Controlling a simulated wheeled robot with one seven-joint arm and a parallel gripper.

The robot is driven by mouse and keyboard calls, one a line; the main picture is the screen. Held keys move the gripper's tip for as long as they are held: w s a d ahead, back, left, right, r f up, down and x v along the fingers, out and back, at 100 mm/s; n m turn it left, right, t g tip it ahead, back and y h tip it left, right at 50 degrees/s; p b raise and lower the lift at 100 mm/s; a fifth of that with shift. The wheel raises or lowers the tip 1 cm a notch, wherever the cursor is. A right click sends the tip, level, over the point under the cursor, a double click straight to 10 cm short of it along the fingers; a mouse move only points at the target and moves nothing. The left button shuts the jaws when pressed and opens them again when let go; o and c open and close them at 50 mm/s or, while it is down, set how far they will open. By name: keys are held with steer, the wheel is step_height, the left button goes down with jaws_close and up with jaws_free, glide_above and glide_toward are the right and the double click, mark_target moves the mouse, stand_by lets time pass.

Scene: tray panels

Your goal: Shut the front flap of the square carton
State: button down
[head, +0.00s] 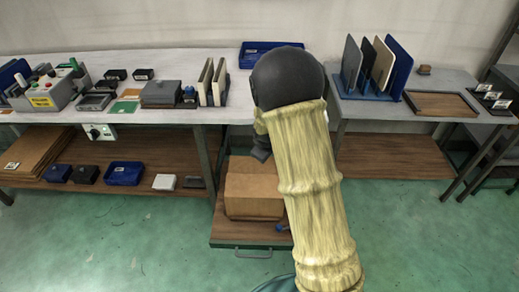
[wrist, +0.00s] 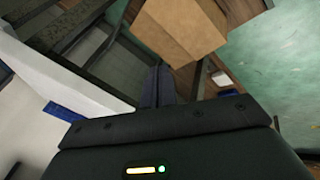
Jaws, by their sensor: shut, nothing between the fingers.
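The brown square carton (head: 254,190) sits on a low wooden platform (head: 226,228) in the middle of the head view, with my arm covering its right side. It also shows in the wrist view (wrist: 182,28) at the top, with a crease line across its cardboard. I cannot tell the front flap apart from the rest or tell its angle. My gripper is shut and empty; its two dark fingers (wrist: 157,85) lie together in the wrist view, apart from the carton in the picture.
Worktables stand on the left (head: 130,115) and right (head: 385,105), holding trays, panels and boxes. A blue tray (head: 250,50) lies behind my arm. The left lower shelf (head: 100,200) carries small boxes. Green floor in front is clear.

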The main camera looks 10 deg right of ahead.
steer(key=s+r+m+g, duration=0.1)
steer(key=s+r+m, duration=0.3)
steer(key=s, duration=0.8)
steer(key=s+a+r+m+g+y, duration=0.1)
steer(key=s+r+m, duration=0.3)
steer(key=s, duration=0.9)
steer(key=shift+g, duration=0.3)
